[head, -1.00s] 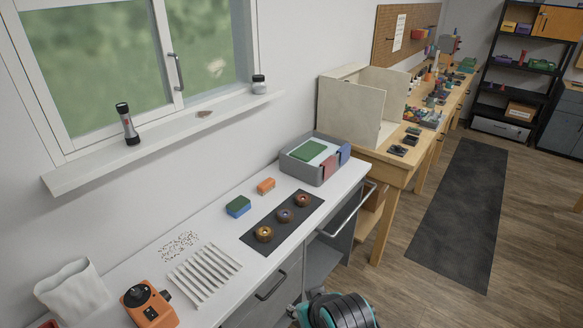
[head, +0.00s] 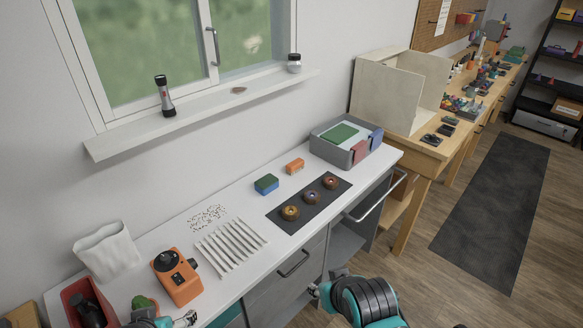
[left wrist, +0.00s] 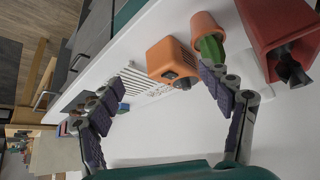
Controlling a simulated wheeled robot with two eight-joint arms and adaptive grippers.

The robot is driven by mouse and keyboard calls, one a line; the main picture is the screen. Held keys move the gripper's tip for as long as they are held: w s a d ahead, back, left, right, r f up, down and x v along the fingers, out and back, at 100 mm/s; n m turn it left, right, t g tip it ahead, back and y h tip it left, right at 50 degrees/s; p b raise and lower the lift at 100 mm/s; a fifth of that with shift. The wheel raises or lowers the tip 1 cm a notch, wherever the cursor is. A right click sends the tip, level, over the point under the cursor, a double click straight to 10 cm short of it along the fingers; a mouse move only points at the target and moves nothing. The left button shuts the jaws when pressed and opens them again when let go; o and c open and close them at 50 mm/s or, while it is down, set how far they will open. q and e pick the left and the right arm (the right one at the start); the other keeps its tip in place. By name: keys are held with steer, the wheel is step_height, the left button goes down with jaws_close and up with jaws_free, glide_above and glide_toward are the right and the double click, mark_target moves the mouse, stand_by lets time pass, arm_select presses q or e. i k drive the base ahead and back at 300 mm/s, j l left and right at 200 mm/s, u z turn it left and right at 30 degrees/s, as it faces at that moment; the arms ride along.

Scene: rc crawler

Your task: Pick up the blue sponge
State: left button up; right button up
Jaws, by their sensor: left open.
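The blue sponge (head: 266,186) has a green top and lies flat on the white counter, left of the dark mat. In the left wrist view a small blue patch (left wrist: 123,107) beyond the left-hand finger looks like it. My left gripper (head: 186,320) shows at the bottom left in the head view, well apart from the sponge. In the left wrist view its fingers (left wrist: 160,112) are spread wide with nothing between them. My right gripper (head: 318,291) is partly seen at the counter's front edge; its jaws are unclear.
The dark mat (head: 288,227) holds three ring-like objects. A white slatted rack (head: 231,246), orange device (head: 177,277), red bin (head: 76,294) and grey tray (head: 375,152) share the counter.

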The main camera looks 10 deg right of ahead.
mark_target(268, 183)
steer(key=i+l, duration=0.25)
steer(key=l, duration=0.15)
steer(key=i+l+u, duration=0.15)
steer(key=i+l, duration=0.35)
steer(key=l, duration=0.35)
steer(key=u, duration=1.5)
steer(key=i+l, duration=0.05)
